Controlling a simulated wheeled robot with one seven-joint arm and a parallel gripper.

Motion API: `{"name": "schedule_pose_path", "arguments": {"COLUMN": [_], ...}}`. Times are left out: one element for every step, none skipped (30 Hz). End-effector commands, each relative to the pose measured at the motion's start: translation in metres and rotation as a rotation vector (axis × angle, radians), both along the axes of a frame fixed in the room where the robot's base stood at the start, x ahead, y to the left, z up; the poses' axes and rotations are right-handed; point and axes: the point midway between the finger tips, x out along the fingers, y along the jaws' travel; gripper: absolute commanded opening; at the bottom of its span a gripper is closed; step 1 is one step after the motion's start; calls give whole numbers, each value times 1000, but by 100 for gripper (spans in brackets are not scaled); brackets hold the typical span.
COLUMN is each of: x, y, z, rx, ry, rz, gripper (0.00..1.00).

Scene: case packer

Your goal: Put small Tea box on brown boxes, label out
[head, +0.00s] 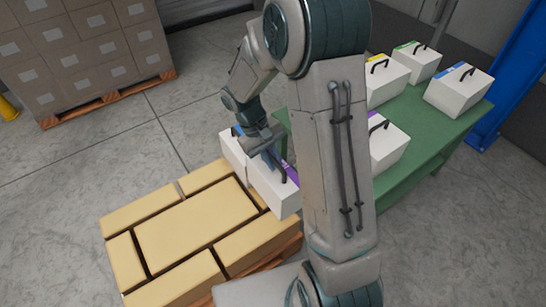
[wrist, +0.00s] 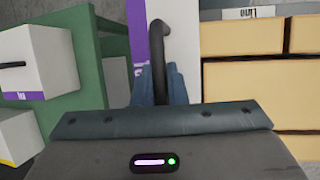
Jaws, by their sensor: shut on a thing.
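My gripper (head: 272,157) is shut on the dark handle of a white box with a purple label strip (head: 273,195). In the wrist view my gripper (wrist: 160,88) grips that handle, and the held box (wrist: 190,40) shows its purple strip at the left; its lettering is only partly visible. The held box is at the right side of the brown boxes (head: 195,222), which form a tan layer on a pallet. I cannot tell whether it touches them. The brown boxes also show in the wrist view (wrist: 243,90).
A white box with a blue strip (head: 231,150) stands behind the held one. A green table (head: 430,145) at right bears several white handled boxes, including another purple-labelled one (head: 388,145). A stack of cartons (head: 85,50) is at the back left. A blue post (head: 510,75) stands at right.

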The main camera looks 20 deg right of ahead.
Motion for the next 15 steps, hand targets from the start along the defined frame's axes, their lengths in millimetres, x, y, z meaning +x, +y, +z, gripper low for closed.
{"name": "schedule_pose_path", "arguments": {"x": [0, 0, 0, 0, 0, 0, 0, 0, 0, 0, 0, 0, 0, 0, 0], "y": [0, 0, 0, 0, 0, 0, 0, 0, 0, 0, 0, 0, 0, 0, 0], "z": [-7, -9, -12, -14, -17, -20, -22, -24, -27, -30, -32, -35, -37, -40, -43], "rx": [-1, -1, -1, -1, -1, -2, -2, -2, -2, -2, -2, -2, -2, -2, -2], "ry": [0, 0, 1, 1, 1, 0, 0, 0, 0, 0, 0, 0, 0, 0, 0], "rz": [0, 0, 0, 0, 0, -1, -1, -1, -1, -1, -1, 0, 0, 0, 0], "gripper": [0, 0, 0, 0, 0, 0, 0, 0, 0, 0, 0, 0, 0, 0, 0]}}
